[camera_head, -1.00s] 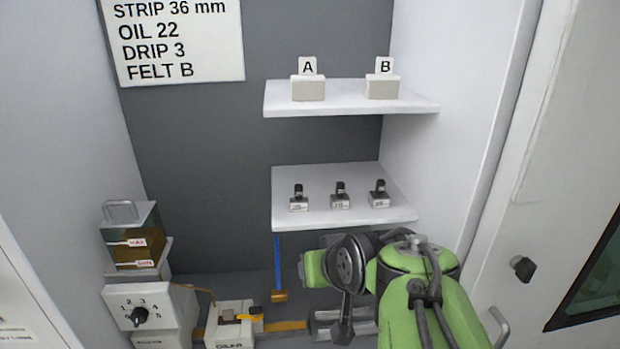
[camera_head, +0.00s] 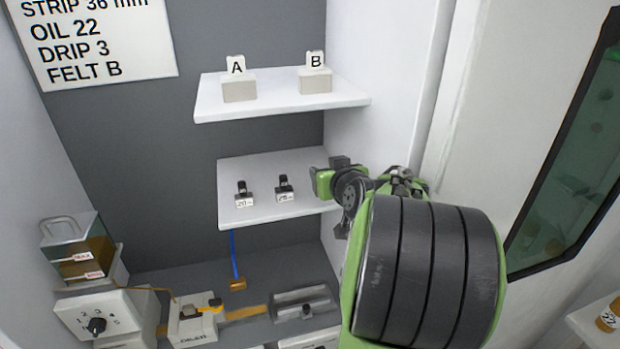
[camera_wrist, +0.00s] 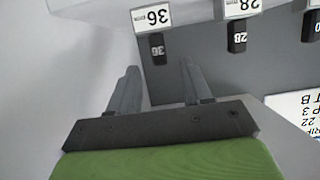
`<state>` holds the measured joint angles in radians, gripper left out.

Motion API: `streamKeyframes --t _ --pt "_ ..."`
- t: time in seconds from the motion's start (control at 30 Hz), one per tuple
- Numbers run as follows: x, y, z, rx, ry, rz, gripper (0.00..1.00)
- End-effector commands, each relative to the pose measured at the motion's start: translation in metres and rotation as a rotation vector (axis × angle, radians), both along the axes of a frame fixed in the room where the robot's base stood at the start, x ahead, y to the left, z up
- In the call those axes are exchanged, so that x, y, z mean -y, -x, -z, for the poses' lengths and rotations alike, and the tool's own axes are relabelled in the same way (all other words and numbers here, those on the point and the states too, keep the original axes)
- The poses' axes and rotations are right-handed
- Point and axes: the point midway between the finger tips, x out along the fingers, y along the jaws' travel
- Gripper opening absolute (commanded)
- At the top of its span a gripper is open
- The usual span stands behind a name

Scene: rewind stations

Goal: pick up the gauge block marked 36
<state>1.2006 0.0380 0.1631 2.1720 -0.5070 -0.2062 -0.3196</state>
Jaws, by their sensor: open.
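The gauge block marked 36 (camera_wrist: 151,18) shows at the top of the wrist view, with a white label and a black handle. My gripper (camera_wrist: 160,68) is open and empty there, its fingertips a little short of the handle and to either side of it. In the head view my gripper (camera_head: 324,178) is at the right end of the lower shelf and hides block 36. The block marked 28 (camera_head: 285,195) stands to its left, and it also shows in the wrist view (camera_wrist: 242,8). The block marked 20 (camera_head: 244,201) stands farther left.
The lower shelf (camera_head: 270,215) carries the blocks. The upper shelf (camera_head: 270,108) above holds pieces A (camera_head: 239,88) and B (camera_head: 315,80). A side wall (camera_head: 375,60) rises close on the right. An oil reservoir (camera_head: 78,245) and dial box (camera_head: 120,318) stand lower left.

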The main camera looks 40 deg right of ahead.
Motion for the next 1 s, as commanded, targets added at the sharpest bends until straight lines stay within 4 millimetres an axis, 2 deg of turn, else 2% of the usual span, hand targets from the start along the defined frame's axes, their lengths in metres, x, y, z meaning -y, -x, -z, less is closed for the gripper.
streamKeyframes --t 0.3,0.57,0.67,0.9,1.0 --pt "0.022 -0.041 0.018 0.000 -0.003 -0.003 0.49" --pt "0.026 -0.046 0.023 0.000 0.000 0.000 0.49" --pt "0.026 -0.046 0.023 0.000 0.000 0.000 0.37" --pt "0.026 -0.046 0.023 -0.001 0.000 0.000 0.00" --pt "0.026 -0.046 0.023 -0.001 0.000 0.000 0.00"
